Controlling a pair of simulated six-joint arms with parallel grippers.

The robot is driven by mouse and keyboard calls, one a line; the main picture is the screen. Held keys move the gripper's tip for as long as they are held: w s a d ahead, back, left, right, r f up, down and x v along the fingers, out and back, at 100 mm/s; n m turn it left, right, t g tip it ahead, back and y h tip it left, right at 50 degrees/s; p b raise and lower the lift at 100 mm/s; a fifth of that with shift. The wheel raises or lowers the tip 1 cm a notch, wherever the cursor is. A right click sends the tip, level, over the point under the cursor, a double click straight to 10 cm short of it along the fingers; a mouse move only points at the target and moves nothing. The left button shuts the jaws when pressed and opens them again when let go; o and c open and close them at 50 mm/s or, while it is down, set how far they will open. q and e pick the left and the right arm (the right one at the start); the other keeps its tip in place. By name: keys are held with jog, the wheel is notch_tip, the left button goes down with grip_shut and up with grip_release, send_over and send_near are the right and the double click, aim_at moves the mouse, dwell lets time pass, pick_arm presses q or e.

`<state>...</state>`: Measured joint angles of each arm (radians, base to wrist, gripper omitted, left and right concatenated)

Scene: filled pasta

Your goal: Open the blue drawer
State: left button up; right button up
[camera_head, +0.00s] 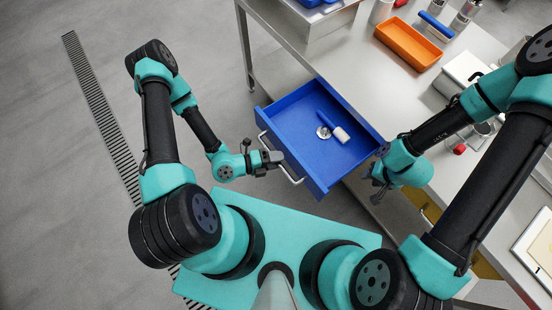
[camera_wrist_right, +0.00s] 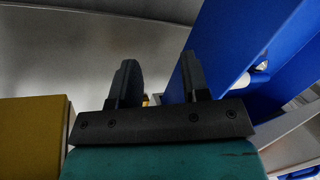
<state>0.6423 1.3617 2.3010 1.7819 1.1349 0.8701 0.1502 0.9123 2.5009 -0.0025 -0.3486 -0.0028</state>
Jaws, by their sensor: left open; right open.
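The blue drawer (camera_head: 314,162) is pulled out from under the metal table in the head view, with its inside showing. A blue-handled tool with a white end (camera_head: 337,130) and a small round metal piece (camera_head: 323,132) lie in it. A metal bar handle (camera_head: 282,165) is on its front. My left gripper (camera_head: 276,159) is open at this handle; whether it touches the handle I cannot tell. My right gripper (camera_head: 377,184) is open beside the drawer's right corner. In the right wrist view its two fingers (camera_wrist_right: 157,82) are apart, with the blue drawer wall (camera_wrist_right: 235,50) close on the right.
The metal table (camera_head: 352,75) carries an orange tray (camera_head: 408,44), a white box (camera_head: 462,75) and jars at the back. A yellow drawer front (camera_head: 429,208) is under the table, right of my right gripper. Open floor (camera_head: 75,215) lies left.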

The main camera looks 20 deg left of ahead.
dwell(0.3)
pick_arm(q)
jog(key=v, duration=1.7)
jog(key=shift+a, duration=0.15)
jog(key=x, duration=1.4)
jog(key=shift+d, duration=0.25)
jog(key=shift+a, duration=0.1)
